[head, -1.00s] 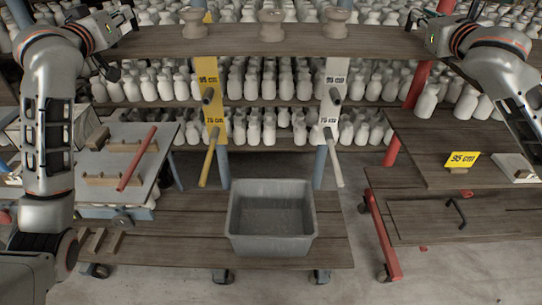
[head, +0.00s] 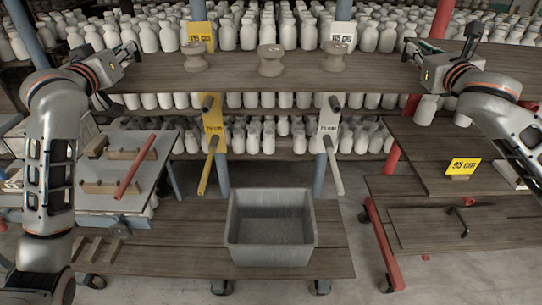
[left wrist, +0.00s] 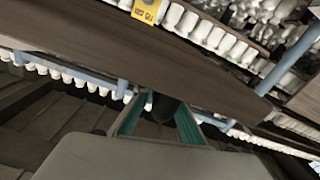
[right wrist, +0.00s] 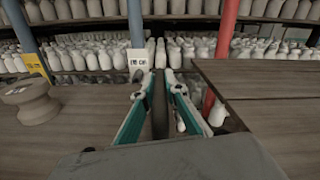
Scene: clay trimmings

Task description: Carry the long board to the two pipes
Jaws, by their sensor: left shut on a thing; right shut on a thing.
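The long brown board (head: 235,78) spans the upper head view and looks about level. Several round clay spools stand on it; one is the middle spool (head: 271,60). My left gripper (head: 125,58) is shut on its left end and my right gripper (head: 420,52) on its right end. The left wrist view also shows the board (left wrist: 190,62) by the green finger pads. The upper pair shows just below the board; contact cannot be told.
A grey tub (head: 271,258) stands on a low wooden deck below the pipes. A work table (head: 110,198) with a red rod is at left. A wooden cart (head: 425,215) with a yellow 95 cm sign (head: 463,167) is at right. Shelves of white bottles fill the background.

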